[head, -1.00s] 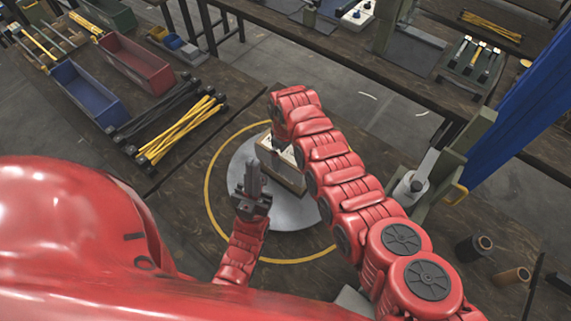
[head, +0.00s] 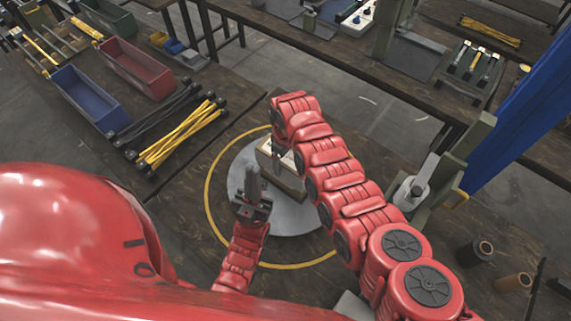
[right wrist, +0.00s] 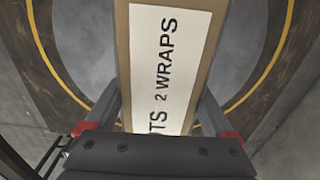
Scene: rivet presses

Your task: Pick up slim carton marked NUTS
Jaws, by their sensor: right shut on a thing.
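The slim carton (head: 291,183), tan with a white label, is over the grey round plate in the head view, partly hidden by my right arm. In the right wrist view the carton (right wrist: 160,70) fills the middle, and its label reads "TS 2 WRAPS", with the start of the text cut off. My right gripper (right wrist: 160,120) is shut on it, one finger along each side. I cannot tell whether the carton touches the plate. My left gripper (head: 253,188) is left of the carton, apart from it, seen edge-on with its fingers overlapping.
The grey plate (head: 285,222) lies inside a yellow ring on the dark table. Yellow and black rods (head: 180,135), a blue bin (head: 88,97) and a red bin (head: 137,67) are at the left. A press (head: 425,190) and dark and brown cylinders (head: 513,279) stand at the right.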

